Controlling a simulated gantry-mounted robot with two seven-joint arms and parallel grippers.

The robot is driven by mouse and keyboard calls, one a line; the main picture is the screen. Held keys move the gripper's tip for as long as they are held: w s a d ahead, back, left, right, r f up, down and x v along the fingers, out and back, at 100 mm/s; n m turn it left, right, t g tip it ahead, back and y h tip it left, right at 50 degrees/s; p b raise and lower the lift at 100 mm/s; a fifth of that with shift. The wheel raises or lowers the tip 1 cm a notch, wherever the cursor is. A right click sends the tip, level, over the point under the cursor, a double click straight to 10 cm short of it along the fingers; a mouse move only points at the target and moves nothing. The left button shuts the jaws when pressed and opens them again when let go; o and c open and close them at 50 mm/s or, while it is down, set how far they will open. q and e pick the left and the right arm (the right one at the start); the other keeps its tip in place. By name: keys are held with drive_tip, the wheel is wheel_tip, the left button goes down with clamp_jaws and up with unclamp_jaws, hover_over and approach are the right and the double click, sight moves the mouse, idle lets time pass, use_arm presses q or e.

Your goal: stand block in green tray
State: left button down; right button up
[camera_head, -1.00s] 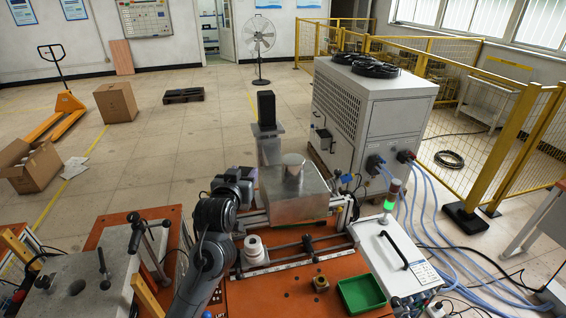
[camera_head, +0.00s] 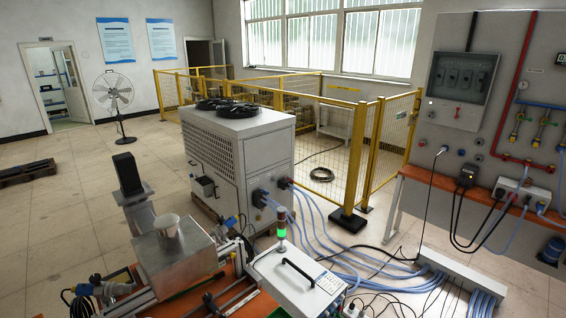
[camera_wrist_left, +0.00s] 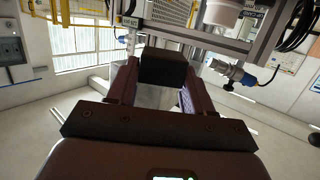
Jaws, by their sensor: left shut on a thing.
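In the left wrist view, my left gripper (camera_wrist_left: 162,80) has its two dark red fingers closed on the sides of a dark block (camera_wrist_left: 163,64). The block sits between the fingertips, with its dark end face showing; the rest is partly hidden by the gripper. My right gripper is in neither view.
The metal box with a round top (camera_head: 170,250) stands on the machine frame at lower left. A white control box (camera_head: 297,280) with a black handle and signal light is right of it. A grey chiller (camera_head: 235,150), blue hoses and yellow fence (camera_head: 360,160) stand behind.

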use_arm(q)
drive_tip(key=s+d+m+h, duration=0.1)
drive_tip(key=s+d, duration=0.2)
drive_tip(key=d, duration=0.1)
wheel_tip(320, 180, up, 14)
drive_tip(key=s+d+h+p, duration=0.1)
drive_tip(key=s+d+p, duration=0.1)
drive_tip(key=p, duration=1.6)
drive_tip(key=shift+d+p, duration=0.3)
drive_tip(key=shift+d, duration=0.1)
drive_tip(key=shift+s+r, duration=0.15)
